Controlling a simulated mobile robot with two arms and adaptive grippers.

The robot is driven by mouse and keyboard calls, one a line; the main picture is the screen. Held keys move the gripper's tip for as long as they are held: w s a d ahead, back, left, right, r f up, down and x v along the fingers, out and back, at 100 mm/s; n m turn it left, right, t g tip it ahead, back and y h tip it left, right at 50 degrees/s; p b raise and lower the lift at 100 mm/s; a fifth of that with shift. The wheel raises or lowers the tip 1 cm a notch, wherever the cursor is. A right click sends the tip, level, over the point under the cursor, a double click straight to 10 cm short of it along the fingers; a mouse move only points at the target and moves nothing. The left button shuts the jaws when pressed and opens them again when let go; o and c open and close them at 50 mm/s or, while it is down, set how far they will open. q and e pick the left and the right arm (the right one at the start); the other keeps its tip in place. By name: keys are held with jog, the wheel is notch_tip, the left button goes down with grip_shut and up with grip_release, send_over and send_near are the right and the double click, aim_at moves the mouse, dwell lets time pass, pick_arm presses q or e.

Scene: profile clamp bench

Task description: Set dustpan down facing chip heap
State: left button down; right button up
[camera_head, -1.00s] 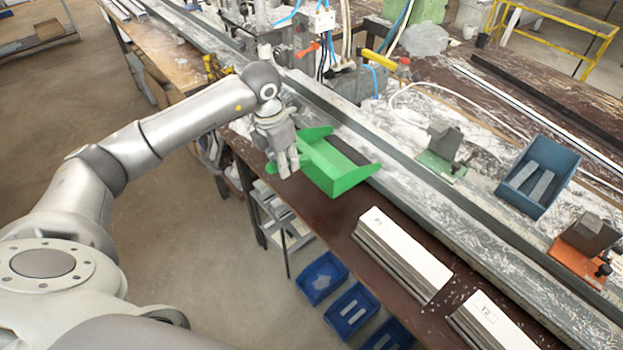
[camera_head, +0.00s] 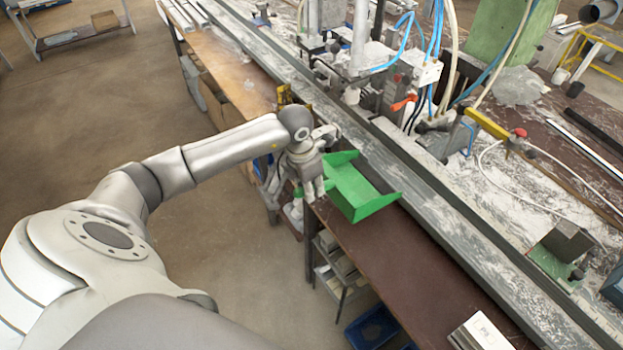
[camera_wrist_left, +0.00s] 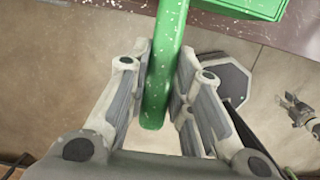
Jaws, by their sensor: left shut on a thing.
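The green dustpan (camera_head: 358,192) is in the head view at the bench's near edge, its pan over the brown bench top. Its open side faces the steel rail to the right. I cannot tell whether it touches the bench. My left gripper (camera_head: 313,190) is shut on its handle, which runs between the two fingers in the left wrist view (camera_wrist_left: 164,75). A grey heap (camera_head: 516,86), perhaps chips, lies on the far bench. A small gripper-like part (camera_wrist_left: 300,112), perhaps my right gripper, shows at the right of the left wrist view; its state is unclear.
The long steel rail (camera_head: 430,185) runs just behind the dustpan. A clamp machine with blue hoses (camera_head: 400,80) stands beyond it. Pale chips (camera_head: 500,190) litter the far bench. White profiles (camera_head: 482,332) lie at lower right.

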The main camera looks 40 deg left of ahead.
pick_arm(q)
jog(key=shift+w+f, duration=0.1)
jog(key=shift+d+f, duration=0.1)
jog(key=shift+f, duration=0.1)
jog(key=shift+w+d+f+b, duration=0.15)
jog(key=shift+d+f+b, duration=0.1)
jog(key=shift+f+b, duration=0.35)
jog(key=shift+w+d+f+b, duration=0.15)
jog(key=shift+d+f+b, duration=0.05)
jog(key=shift+f+b, duration=0.4)
jog(key=f+b, duration=0.1)
jog(key=w+f+b, duration=0.1)
jog(key=f, duration=0.1)
jog(key=w+f+b, duration=0.1)
jog(key=f+b, duration=0.1)
jog(key=shift+d+f, duration=0.1)
jog(key=shift+d, duration=0.05)
pick_arm(e)
notch_tip(320, 180, down, 7)
jog(key=shift+s+r, duration=0.15)
jog(key=shift+s, duration=0.15)
